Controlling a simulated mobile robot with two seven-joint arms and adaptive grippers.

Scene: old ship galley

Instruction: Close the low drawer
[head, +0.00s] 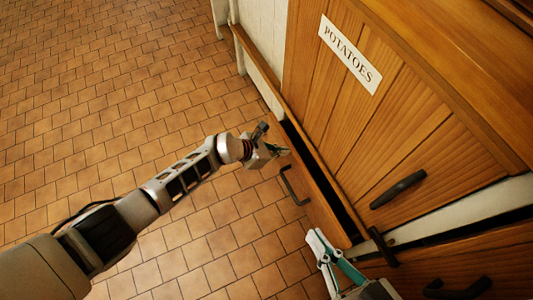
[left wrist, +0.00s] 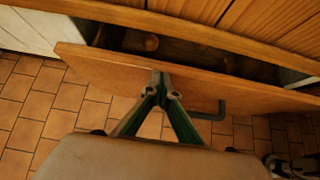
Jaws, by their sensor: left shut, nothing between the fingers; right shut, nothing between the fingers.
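The low drawer (head: 318,205) is wooden and stands partly open below the wooden panel marked POTATOES. A dark gap shows behind its front, and its black bar handle (head: 291,187) faces the floor side. In the left wrist view the drawer front (left wrist: 100,68) runs across the picture, with the handle (left wrist: 214,112) right of my fingers. My left gripper (head: 286,151) is shut and empty, its tips at the drawer front near its far end; contact is unclear. It also shows in the left wrist view (left wrist: 160,78). My right gripper (head: 314,236) is shut and empty near the drawer's near end.
A small roundish brown thing (left wrist: 151,43) shows in the dark drawer inside. The POTATOES panel (head: 400,125) has a dark handle (head: 398,189). Other wooden fronts with dark handles (head: 458,288) are at the lower right. The tiled floor (head: 110,110) at left is clear.

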